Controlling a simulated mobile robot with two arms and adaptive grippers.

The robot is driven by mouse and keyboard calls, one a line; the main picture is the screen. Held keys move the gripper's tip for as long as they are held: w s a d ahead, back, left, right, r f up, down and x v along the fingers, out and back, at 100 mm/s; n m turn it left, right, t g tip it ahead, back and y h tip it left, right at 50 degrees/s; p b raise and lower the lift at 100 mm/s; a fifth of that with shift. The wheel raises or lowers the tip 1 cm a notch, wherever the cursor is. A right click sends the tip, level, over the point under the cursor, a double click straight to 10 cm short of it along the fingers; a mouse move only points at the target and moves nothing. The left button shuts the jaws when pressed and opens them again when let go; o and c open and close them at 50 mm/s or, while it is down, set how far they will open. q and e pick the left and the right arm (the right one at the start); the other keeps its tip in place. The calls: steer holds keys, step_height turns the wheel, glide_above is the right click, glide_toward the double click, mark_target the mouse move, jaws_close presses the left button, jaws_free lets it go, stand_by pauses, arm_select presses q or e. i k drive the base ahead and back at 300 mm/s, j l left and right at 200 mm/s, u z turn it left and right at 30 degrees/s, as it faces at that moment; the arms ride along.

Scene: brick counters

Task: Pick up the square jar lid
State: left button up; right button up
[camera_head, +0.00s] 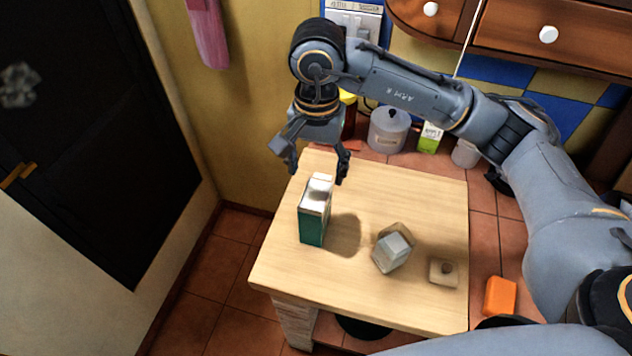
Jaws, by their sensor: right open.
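A small beige square lid (443,271) with a round knob lies on the front right part of the wooden board (300,272). Left of it stands a grey, faceted jar (391,252). My right gripper (316,166) is open and empty, pointing down above the board's far left corner. It is far from the lid, to its upper left in the picture. The top of a green and white carton (313,222) shows just below its fingers. My left gripper is not in view.
Behind the board stand a lidded white canister (388,130), a green and white box (429,138) and a pale cup (465,153). An orange block (500,296) sits on tiles right of the board. The board's back right part is clear.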

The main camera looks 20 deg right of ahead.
mark_target(444, 271)
steer(key=z, duration=1.25)
